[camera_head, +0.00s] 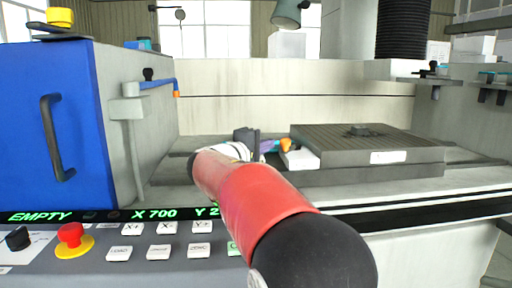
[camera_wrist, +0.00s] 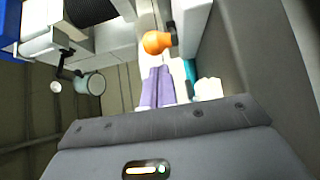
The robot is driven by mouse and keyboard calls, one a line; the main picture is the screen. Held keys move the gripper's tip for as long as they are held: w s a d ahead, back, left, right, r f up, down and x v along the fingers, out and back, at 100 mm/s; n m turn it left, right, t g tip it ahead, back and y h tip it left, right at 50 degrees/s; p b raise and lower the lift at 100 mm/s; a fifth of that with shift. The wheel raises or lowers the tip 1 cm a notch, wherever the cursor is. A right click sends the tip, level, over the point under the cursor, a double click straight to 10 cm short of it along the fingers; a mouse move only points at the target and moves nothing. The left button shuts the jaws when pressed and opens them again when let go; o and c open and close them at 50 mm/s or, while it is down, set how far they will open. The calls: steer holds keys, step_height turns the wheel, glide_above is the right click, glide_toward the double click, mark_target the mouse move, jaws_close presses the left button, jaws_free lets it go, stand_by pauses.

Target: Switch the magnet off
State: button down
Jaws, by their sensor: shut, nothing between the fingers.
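The magnet looks to be the dark grey grooved block (camera_head: 362,143) on the machine table, with a white label on its front. An orange knob (camera_wrist: 154,42) on a short dark stem shows in the wrist view, just beyond my fingertips. In the head view an orange bit (camera_head: 286,146) shows at the block's left end. My gripper (camera_wrist: 160,70) has two purple fingers side by side, shut and empty. In the head view my gripper (camera_head: 268,146) is left of the block, partly hidden by my red arm. I cannot tell whether the fingertips touch the knob.
A small dark part (camera_head: 362,130) sits on top of the block. A white piece (camera_head: 300,159) is at its left front corner. A blue door (camera_head: 50,120) stands at left. A control panel with a red stop button (camera_head: 70,234) runs along the front.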

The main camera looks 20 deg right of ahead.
steer(key=shift+x, duration=0.85)
steer(key=shift+s, duration=0.1)
steer(key=shift+s+d+f+n+t+y+b, duration=0.1)
steer(key=shift+s+n+t+y+b, duration=0.15)
steer(key=shift+n+t+y+b, duration=0.35)
